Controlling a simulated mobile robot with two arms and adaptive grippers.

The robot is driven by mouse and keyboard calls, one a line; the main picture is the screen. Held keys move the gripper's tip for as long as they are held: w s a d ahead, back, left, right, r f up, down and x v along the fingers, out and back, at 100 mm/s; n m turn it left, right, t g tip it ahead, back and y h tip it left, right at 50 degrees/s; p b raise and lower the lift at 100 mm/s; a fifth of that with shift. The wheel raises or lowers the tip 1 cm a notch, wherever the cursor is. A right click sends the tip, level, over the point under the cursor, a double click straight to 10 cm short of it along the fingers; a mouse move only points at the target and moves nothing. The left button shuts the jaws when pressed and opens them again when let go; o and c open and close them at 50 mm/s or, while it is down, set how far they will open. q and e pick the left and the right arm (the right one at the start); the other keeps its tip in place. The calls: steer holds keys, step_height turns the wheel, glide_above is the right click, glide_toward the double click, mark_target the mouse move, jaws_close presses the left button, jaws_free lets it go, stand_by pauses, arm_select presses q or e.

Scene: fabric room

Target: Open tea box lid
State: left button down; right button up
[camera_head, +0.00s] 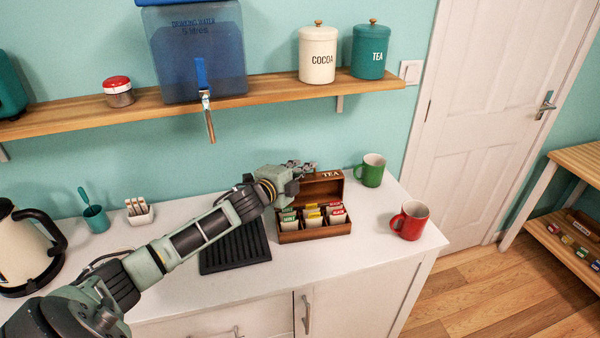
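The wooden tea box (303,237) stands on the white counter, with several coloured tea packets in its compartments. Its lid (325,188), marked TEA, is raised and stands upright at the back of the box. My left arm reaches in from the left. My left gripper (308,168) is at the upper left corner of the lid, close to its top edge. The fingers are small and partly merged with the gripper body, so I cannot tell whether they are open or shut, or whether they touch the lid. My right gripper is not in view.
A green mug (372,170) and a red mug (410,220) stand right of the box. A black drip tray (235,250) lies to its left. A shelf (275,90) with a water dispenser (195,50) hangs above. A kettle (25,245) is at far left.

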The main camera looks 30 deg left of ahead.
arm_select(q)
steer(key=shift+s+d+p, duration=0.35)
steer(key=shift+s+d, duration=0.05)
steer(key=shift+s, duration=0.05)
steer(key=shift+s+d+r, duration=0.15)
steer(key=shift+s+d, duration=0.05)
steer(key=shift+s, duration=0.1)
steer(key=c, duration=2.2)
jaws_free()
steer(key=shift+s, duration=0.3)
steer(key=s+r, duration=0.2)
steer(key=s, duration=0.9)
steer(key=shift+d, duration=0.15)
